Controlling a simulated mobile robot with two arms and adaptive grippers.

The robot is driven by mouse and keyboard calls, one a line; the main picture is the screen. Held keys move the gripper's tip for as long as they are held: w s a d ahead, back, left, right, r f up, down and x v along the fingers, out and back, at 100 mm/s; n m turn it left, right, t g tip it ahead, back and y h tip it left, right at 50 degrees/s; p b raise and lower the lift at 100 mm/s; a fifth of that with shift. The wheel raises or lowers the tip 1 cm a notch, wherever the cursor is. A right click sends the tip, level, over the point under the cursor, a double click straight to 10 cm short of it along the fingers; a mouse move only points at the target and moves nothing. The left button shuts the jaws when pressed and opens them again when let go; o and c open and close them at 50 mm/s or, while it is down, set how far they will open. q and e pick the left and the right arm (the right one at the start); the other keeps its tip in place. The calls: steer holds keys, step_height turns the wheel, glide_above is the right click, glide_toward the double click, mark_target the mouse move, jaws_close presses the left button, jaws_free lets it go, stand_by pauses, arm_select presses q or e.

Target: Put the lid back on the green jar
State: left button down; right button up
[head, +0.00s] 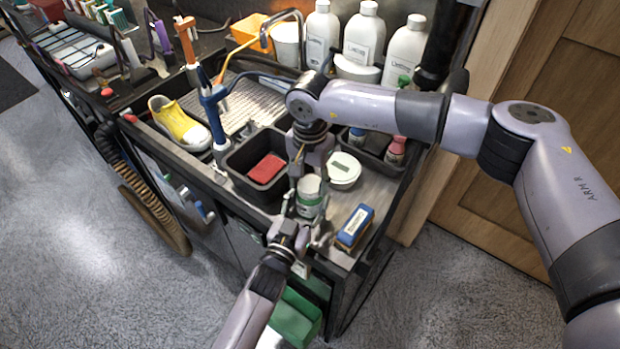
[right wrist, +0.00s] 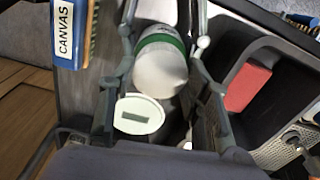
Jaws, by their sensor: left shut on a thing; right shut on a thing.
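The green jar (head: 310,208), white with a green band, is upright near the front edge of the worktop. It also shows in the right wrist view (right wrist: 158,41). Its white lid (right wrist: 162,72) is at the jar's top; I cannot tell whether it is fully seated. My right gripper (head: 309,176) comes down from above and is shut on the lid, its fingers on either side in the right wrist view. My left gripper (head: 302,222) reaches up from the front and is shut on the jar low down, its fingertips partly hidden.
A white tub (head: 343,170) stands close behind the jar. A blue CANVAS brush (head: 354,226) lies to the right. A black bin (head: 239,180) with a red sponge (head: 266,168) is to the left. White bottles (head: 364,38) and a yellow shoe (head: 180,125) are further back.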

steer(key=o, duration=1.3)
steer(key=shift+r, duration=0.1)
steer(key=shift+r, duration=2.15)
steer(key=shift+c, duration=0.4)
